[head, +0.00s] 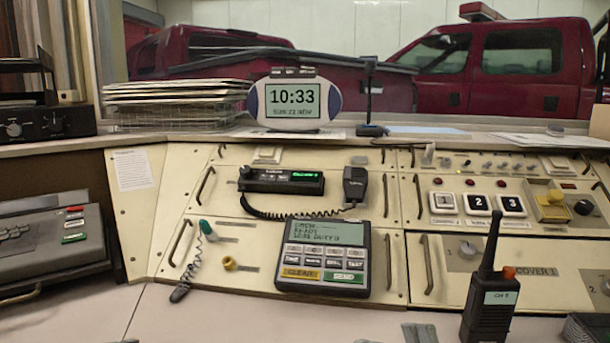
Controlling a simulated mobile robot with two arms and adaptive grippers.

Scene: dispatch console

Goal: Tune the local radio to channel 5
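A dark handheld radio (490,299) stands upright at the front right, with a thick antenna, an orange knob on top and a pale label that seems to read CH 5. A black radio unit (281,181) is mounted on the sloped console panel, with a small green-lit display too small to read surely. Its coiled cord runs to a hand microphone (355,184) at its right. I cannot tell from the picture which one is the local radio. Neither gripper can be made out. Small grey pieces at the bottom edge are cut off and unclear.
A keypad terminal (325,259) sits below the mounted radio. Numbered buttons (478,203) and a yellow switch (552,205) are at right. A clock (293,98) and paper stack (178,92) stand on the ledge. The desk's front left (220,318) is clear.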

